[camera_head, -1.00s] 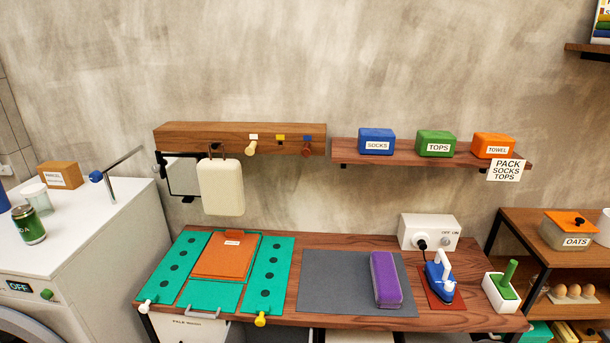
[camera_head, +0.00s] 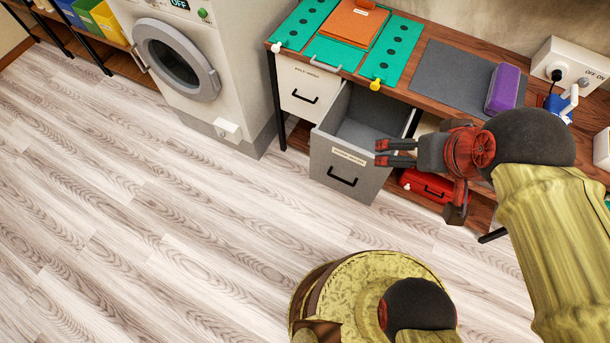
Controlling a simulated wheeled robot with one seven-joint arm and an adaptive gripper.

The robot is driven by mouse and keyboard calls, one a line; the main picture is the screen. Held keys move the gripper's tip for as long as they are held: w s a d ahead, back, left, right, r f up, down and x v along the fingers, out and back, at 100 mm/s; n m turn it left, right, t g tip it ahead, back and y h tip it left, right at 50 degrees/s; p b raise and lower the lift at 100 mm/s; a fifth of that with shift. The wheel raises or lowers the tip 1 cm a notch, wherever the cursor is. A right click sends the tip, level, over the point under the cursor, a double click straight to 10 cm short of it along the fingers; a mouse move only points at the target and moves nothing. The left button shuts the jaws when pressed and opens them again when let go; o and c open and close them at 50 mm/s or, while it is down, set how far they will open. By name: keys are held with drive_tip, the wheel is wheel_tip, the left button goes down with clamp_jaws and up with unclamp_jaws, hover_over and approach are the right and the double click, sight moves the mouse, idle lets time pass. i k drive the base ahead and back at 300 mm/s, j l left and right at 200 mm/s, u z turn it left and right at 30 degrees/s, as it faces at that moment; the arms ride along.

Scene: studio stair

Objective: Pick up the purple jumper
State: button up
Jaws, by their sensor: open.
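The purple jumper (camera_head: 503,88) is a folded block lying on the dark grey mat (camera_head: 465,75) on the wooden worktop. My gripper (camera_head: 382,153) is open and empty, with its two fingers pointing left. In the picture it is below and left of the jumper, in front of the worktop and over the open grey drawer (camera_head: 345,180). I cannot tell its exact height above the drawer. The jumper shows clear of my arm.
The pulled-out drawer juts from under the worktop (camera_head: 425,103). A blue iron (camera_head: 557,105) and a white socket box (camera_head: 572,65) stand right of the jumper. A teal folding board (camera_head: 340,40) lies to the left. The floor (camera_head: 150,230) at left is clear.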

sight(502, 94)
drive_tip(key=j+u, duration=0.2)
drive_tip(key=l+z, duration=0.1)
drive_tip(key=z, duration=1.2)
drive_tip(key=i+l+u, duration=0.3)
drive_tip(key=i+l, duration=0.15)
drive_tip(key=l, duration=0.1)
